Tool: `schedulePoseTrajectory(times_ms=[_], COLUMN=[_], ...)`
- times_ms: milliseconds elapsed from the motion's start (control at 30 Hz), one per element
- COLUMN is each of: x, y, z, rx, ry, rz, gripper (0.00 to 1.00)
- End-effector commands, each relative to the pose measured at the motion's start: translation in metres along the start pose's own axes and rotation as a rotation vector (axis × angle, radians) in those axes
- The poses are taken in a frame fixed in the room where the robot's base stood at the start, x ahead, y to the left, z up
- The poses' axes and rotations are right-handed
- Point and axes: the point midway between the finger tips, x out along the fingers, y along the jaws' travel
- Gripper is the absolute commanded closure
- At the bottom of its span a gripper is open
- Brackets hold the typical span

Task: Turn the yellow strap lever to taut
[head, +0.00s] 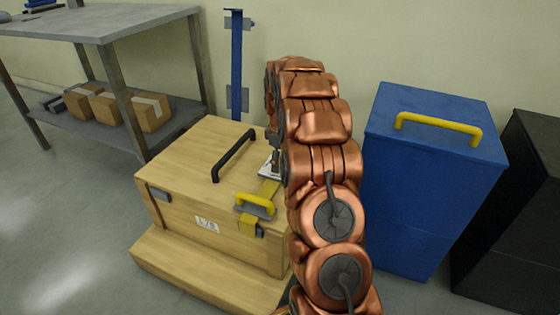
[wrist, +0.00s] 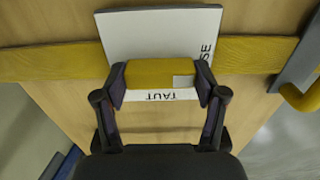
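The yellow strap lever (wrist: 160,73) shows in the wrist view as a yellow block over a white plate (wrist: 150,28). The plate reads TAUT on the side toward my gripper; letters ending in SE show at its right. My gripper (wrist: 161,84) has a finger at each end of the lever, and both appear to touch it. A yellow strap (wrist: 55,61) runs left and right from the plate. In the head view, my arm hides most of the lever; the plate's edge (head: 267,168) shows on the wooden crate (head: 180,160).
The crate lid has a black handle (head: 233,155) and, at its front, a yellow handle on a grey bracket (head: 256,204). A blue cabinet (head: 410,185) stands close to the right of my arm. A blue post (head: 236,65) stands behind; a grey bench (head: 90,22) is at left.

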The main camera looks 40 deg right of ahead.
Motion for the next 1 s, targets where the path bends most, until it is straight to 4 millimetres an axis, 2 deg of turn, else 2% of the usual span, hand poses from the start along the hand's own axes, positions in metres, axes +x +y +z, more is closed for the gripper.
schedulePoseTrajectory(times_ms=[33,267,667,1000], x=[0.0001,0.0002,-0.0043,-0.0061], y=[-0.0003,-0.0004,-0.0005,-0.0010], z=[0.0000,-0.0001,-0.0005,-0.0001], rx=[0.000,0.000,0.083,0.355], ry=[0.000,0.000,0.001,-0.001], rz=[-0.001,-0.001,-0.002,-0.004], gripper=[0.41,0.64,0.64,0.64])
